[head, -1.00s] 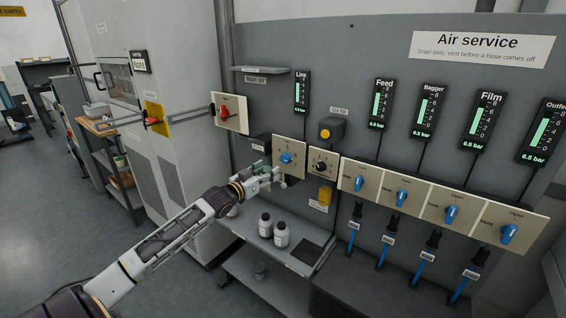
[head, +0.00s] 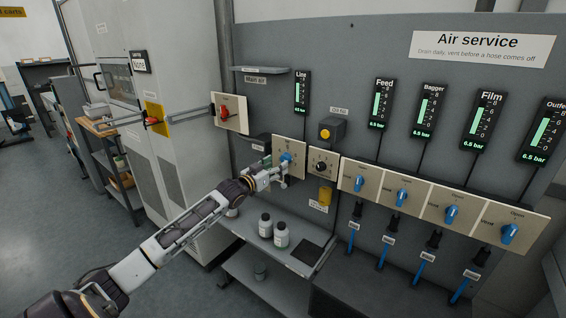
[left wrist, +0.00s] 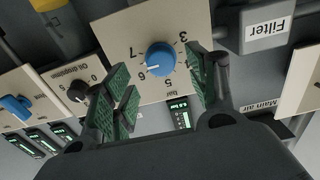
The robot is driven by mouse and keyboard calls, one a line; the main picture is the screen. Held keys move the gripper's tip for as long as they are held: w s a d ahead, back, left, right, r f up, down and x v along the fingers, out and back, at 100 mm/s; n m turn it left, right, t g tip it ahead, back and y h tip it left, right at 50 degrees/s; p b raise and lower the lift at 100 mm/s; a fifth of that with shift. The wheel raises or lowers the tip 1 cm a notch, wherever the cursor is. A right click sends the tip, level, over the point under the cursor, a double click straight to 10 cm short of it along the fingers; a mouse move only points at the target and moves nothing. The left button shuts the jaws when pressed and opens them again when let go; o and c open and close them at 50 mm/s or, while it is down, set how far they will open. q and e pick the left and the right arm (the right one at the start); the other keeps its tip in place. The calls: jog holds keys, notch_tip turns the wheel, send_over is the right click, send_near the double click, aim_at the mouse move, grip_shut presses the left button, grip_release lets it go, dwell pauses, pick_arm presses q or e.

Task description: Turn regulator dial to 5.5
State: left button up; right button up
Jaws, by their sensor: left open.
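The regulator dial is a blue round knob (left wrist: 161,58) on a beige plate (left wrist: 190,20) with numerals around it. In the left wrist view a white mark on the knob points to the lower left, on the side of the 5, 6 and 7; I cannot read an exact setting. In the head view the knob (head: 286,158) is partly behind my left gripper (head: 279,171). My left gripper (left wrist: 160,70) is open, with its green-padded fingers to either side of the knob in the picture. I cannot tell whether they touch it. My right gripper is in neither view.
A black knob (head: 321,166) on its own plate sits just right of the dial. A grey box labelled Filter (left wrist: 256,27) is close by. The Line gauge (head: 301,92) hangs above. Below, bottles (head: 281,235) stand on a shelf (head: 240,226).

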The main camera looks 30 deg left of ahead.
aim_at(284, 160)
pick_arm(q)
jog(key=shift+w+d, duration=0.15)
jog(key=shift+w, duration=2.4)
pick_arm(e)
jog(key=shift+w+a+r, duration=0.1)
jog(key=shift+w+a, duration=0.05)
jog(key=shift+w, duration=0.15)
pick_arm(q)
jog(key=c, duration=1)
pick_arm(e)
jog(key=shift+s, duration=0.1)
pick_arm(q)
jog(key=shift+c, duration=0.2)
